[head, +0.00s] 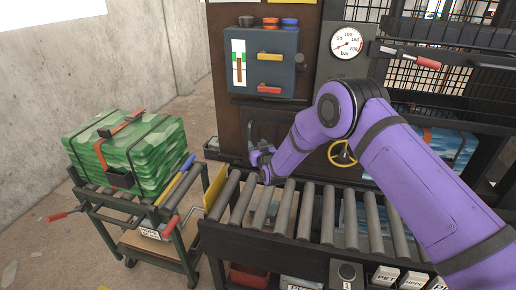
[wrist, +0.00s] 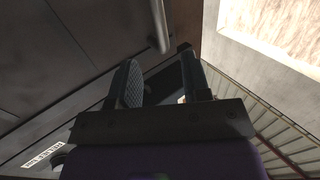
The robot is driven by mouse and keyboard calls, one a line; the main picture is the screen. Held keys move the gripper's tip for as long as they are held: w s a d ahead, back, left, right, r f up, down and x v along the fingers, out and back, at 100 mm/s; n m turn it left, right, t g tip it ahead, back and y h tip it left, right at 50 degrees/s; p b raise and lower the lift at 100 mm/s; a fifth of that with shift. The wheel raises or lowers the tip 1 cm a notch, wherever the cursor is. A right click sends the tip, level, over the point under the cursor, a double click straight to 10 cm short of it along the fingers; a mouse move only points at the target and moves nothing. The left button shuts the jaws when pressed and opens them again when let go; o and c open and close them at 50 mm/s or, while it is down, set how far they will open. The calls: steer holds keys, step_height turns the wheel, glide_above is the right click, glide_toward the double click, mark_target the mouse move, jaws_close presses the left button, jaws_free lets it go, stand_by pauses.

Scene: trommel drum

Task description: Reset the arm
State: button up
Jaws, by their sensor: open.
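My purple arm reaches in from the right in the head view and bends down at its elbow. My gripper (head: 259,157) is at the arm's far end, above the back of the roller conveyor (head: 308,213) and in front of the dark machine front (head: 232,122). In the wrist view my gripper (wrist: 162,82) shows two dark fingers spread apart with nothing between them. A dark panel and a grey rod (wrist: 159,25) lie beyond the fingers. Whether the fingers touch anything is hard to tell.
A cart (head: 160,215) on the left carries a strapped green bale (head: 127,150). A blue-grey box (head: 268,62) with yellow and red handles hangs on the machine. A pressure gauge (head: 346,43) and yellow handwheel (head: 342,153) are near my arm. The floor behind the cart is clear.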

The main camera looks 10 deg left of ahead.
steer(key=shift+s+d, duration=0.3)
steer(key=shift+s, duration=0.25)
steer(key=s+d+r+m+g+h, duration=0.1)
steer(key=d+r+g+h, duration=0.1)
steer(key=d+r, duration=1.05)
steer(key=s+d+r+m+g+h, duration=0.1)
steer(key=s+d+r+h, duration=0.1)
steer(key=d+r, duration=1.05)
steer(key=s+d+r+m+g+h, duration=0.1)
steer(key=s+d+r, duration=0.45)
steer(key=s, duration=0.25)
steer(key=s+d+r+m+g+h, duration=0.1)
steer(key=s+d+r+g+h, duration=0.1)
steer(key=s+d+r, duration=0.5)
steer(key=s+d+r+g+h, duration=0.1)
steer(key=s+d+r, duration=0.25)
steer(key=s, duration=0.65)
steer(key=s+d+f+m+g, duration=0.1)
steer(key=s+d, duration=0.3)
steer(key=s, duration=0.6)
steer(key=s+d+f+m+g+h, duration=0.1)
steer(key=s+d+f+g, duration=0.1)
steer(key=s, duration=0.9)
steer(key=shift+s+d+f+h, duration=0.3)
steer(key=shift+d+f, duration=0.35)
steer(key=shift+d, duration=0.35)
